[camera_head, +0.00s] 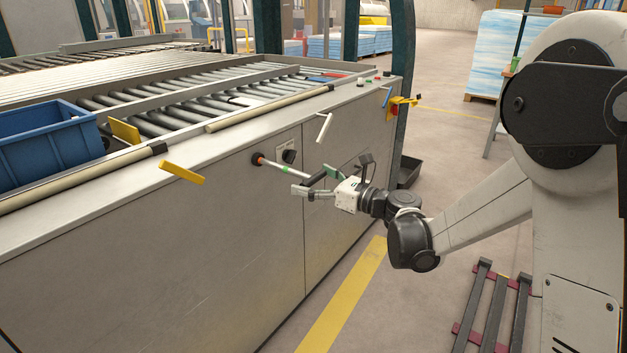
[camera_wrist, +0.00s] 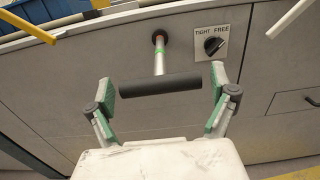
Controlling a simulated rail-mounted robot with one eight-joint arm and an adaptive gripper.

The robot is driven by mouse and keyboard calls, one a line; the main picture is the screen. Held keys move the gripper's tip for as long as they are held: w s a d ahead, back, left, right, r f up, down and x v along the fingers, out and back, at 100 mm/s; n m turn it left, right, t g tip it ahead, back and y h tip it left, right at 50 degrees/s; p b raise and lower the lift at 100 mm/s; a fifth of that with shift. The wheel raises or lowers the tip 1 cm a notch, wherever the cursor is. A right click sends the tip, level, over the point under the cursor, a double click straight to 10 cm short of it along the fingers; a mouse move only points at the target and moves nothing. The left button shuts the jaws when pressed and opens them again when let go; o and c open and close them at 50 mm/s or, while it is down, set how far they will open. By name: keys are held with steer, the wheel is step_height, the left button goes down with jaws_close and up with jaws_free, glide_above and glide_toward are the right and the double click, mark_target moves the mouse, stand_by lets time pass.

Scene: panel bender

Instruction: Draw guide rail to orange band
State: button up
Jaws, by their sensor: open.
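The guide rail (camera_head: 273,164) is a pale rod standing out of the grey cabinet front. It has a green band (camera_head: 287,170) and an orange ring (camera_head: 258,159) close to the panel. Its black crossbar handle shows in the wrist view (camera_wrist: 160,84), lying crosswise between the fingers of my gripper (camera_wrist: 162,88). The fingers are open, one off each end of the bar, with gaps visible. In the head view my gripper (camera_head: 315,182) is at the rail's outer end, partly hiding the handle.
A black TIGHT/FREE knob (camera_wrist: 214,44) sits right of the rail; its setting is unclear. A yellow lever (camera_head: 182,172) and a white lever (camera_head: 324,127) stick out above. A blue bin (camera_head: 45,135) stands on top. The floor beside the cabinet has free room.

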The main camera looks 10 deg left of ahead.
steer(key=v, duration=1.2)
steer(key=s+d+f+n+g+h, duration=0.1)
steer(key=s+d+n+h, duration=0.45)
steer(key=s+n, duration=0.35)
steer(key=s+d+n+h, duration=0.5)
steer(key=s+d+n, duration=0.15)
steer(key=s, duration=0.35)
steer(key=s+d+f+n+g+h, duration=0.1)
steer(key=s+d+n+h, duration=0.4)
steer(key=s+n, duration=0.4)
step_height(320, 180, up, 13)
steer(key=s+p, duration=0.1)
steer(key=p, duration=1.1)
steer(key=shift+s+f+m, duration=0.1)
steer(key=shift+f+m, duration=0.1)
steer(key=shift+m, duration=0.05)
